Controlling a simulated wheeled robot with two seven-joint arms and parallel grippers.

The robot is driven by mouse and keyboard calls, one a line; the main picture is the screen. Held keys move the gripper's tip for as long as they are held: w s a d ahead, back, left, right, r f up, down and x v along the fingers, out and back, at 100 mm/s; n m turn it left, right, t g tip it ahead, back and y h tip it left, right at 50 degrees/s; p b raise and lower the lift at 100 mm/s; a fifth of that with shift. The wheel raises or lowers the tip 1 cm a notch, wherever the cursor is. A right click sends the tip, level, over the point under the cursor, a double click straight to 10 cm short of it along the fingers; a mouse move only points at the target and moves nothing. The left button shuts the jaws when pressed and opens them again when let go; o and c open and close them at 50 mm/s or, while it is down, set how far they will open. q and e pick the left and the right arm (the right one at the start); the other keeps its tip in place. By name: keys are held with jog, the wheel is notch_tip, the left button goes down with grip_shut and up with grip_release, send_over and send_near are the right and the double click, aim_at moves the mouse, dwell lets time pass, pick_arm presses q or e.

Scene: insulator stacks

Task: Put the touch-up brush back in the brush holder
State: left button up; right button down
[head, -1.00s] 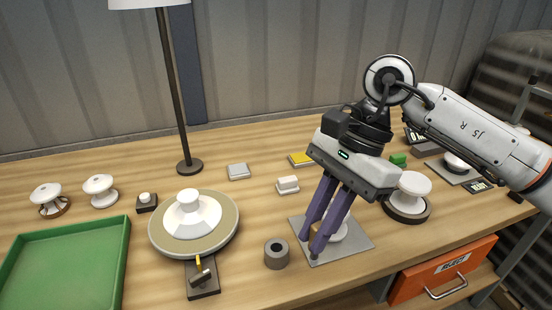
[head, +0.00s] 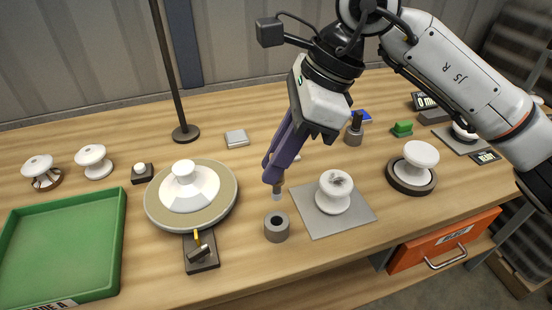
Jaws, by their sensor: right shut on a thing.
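My right gripper (head: 272,175), with purple fingers, is shut on the touch-up brush (head: 278,190). Only the brush's lower end shows below the fingertips, brownish with a pale tip pointing down. The brush holder (head: 277,235), a grey cylinder with a dark round hole in its top, stands on the table just below and in front of the brush tip. The brush appears above and slightly behind the hole, apart from it. A white insulator (head: 334,194) with a dark smudge on its top stands on a grey square plate (head: 362,214) to the right. My left gripper is not in view.
A turntable (head: 229,212) with a white insulator stands left of the holder. A green tray (head: 60,250) lies at far left. Another insulator (head: 420,155) stands on a dark round base at right.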

aim_at(276, 192)
jog(key=shift+f+b, duration=2.45)
jog(key=shift+f, duration=0.45)
jog(key=shift+b, duration=0.4)
jog(key=shift+f+b, duration=0.2)
jog(key=shift+b, duration=0.1)
jog(key=shift+f+b, duration=0.3)
jog(key=shift+f, duration=0.25)
jog(key=shift+f+b, duration=1.75)
jog(key=shift+f, duration=0.1)
